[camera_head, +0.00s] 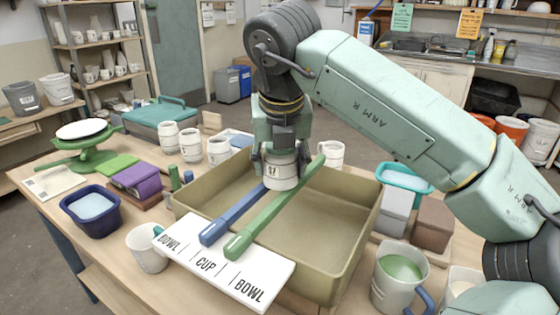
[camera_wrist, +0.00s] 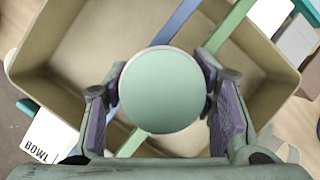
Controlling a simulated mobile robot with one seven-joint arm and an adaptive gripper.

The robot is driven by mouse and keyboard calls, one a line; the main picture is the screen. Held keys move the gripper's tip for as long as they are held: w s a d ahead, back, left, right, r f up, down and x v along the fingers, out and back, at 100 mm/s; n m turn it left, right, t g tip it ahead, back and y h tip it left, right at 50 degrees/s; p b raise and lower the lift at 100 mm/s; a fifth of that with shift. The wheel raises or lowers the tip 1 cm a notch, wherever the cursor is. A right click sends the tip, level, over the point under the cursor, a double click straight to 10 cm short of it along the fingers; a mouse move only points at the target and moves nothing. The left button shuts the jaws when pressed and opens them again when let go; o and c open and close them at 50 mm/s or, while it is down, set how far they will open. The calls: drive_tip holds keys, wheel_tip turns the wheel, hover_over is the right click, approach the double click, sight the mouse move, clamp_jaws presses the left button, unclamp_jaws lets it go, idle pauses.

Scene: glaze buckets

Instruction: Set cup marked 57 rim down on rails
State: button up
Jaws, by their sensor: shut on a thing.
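A pale cup (camera_head: 281,174) with a dark two-digit mark is between the fingers of my gripper (camera_head: 281,150), over the tan basin. The mark is too small to read surely. In the wrist view the cup (camera_wrist: 162,92) shows a round mint-green face with a pale edge; I cannot tell whether it is base or mouth. My gripper (camera_wrist: 163,85) is shut on its sides. A blue rail (camera_head: 232,215) and a green rail (camera_head: 275,208) cross the basin, one on each side of the cup. Whether the cup touches them is unclear.
The tan basin (camera_head: 345,250) fills the table's middle. A white board (camera_head: 222,262) reading BOWL, CUP, BOWL lies under the rails' near ends. Several pale cups stand behind the basin. A mug (camera_head: 147,250) stands front left, and a green-filled jug (camera_head: 398,285) front right.

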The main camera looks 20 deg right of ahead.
drive_tip(key=shift+f, duration=0.15)
drive_tip(key=o, duration=1.3)
drive_tip(key=shift+o, duration=0.2)
drive_tip(key=v, duration=0.5)
drive_tip(key=s+a, duration=0.4)
drive_tip(key=s, duration=0.7)
drive_tip(key=shift+s, duration=0.2)
